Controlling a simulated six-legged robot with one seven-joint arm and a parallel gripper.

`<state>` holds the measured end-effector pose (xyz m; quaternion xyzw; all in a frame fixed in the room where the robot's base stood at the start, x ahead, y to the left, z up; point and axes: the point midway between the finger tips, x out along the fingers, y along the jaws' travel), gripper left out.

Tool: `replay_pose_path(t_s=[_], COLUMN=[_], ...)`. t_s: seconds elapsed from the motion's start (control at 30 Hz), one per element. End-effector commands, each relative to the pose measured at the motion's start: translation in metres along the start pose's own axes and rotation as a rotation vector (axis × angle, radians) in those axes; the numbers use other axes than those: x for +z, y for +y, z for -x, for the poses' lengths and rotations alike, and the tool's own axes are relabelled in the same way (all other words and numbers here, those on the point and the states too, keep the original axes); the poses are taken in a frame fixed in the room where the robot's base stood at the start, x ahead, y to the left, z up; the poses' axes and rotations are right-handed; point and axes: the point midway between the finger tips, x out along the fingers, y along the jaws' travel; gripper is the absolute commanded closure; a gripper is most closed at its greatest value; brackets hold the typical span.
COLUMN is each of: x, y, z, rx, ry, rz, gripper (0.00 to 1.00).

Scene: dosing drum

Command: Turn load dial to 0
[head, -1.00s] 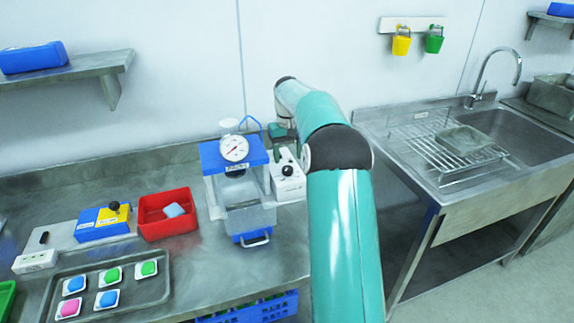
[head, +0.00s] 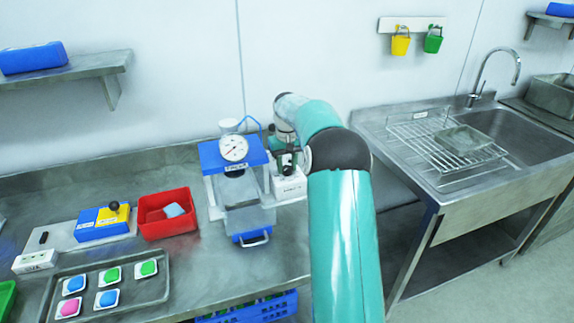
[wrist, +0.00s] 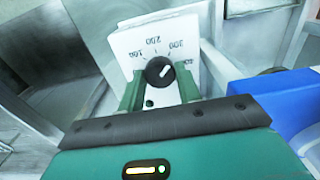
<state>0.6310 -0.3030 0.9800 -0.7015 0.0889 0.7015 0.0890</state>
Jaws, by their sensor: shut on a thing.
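The load dial has a round black knob (wrist: 159,67) with a white mark, on a white plate (wrist: 133,42) marked 100, 200, 300 and a partly hidden 400. The mark points up and right in the wrist view, roughly toward 300. No 0 mark is visible; the plate's lower part is covered by my gripper. My gripper (wrist: 161,79) is shut on the knob, one green finger on each side. In the head view the dial's white box (head: 289,184) stands right of the blue-topped dosing unit (head: 232,153), with my gripper (head: 288,166) over it.
A red bin (head: 152,229) and a tray (head: 160,283) of coloured pieces lie further left. The sink counter (head: 440,204) stands to the right.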

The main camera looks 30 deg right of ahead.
Motion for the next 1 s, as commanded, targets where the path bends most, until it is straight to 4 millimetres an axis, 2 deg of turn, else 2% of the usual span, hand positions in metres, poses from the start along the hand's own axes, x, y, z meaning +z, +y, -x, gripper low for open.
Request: replay_pose_path(t_s=[0.27,0.47,1.0], x=[-0.0004,-0.0005,-0.0008], y=[0.0002,0.0,-0.0001], z=[0.0004,0.0004,0.0004], rx=[0.001,0.001,0.001], ry=[0.002,0.002,0.003], rz=[0.057,0.173,0.668], gripper=[0.89,0.89,0.89])
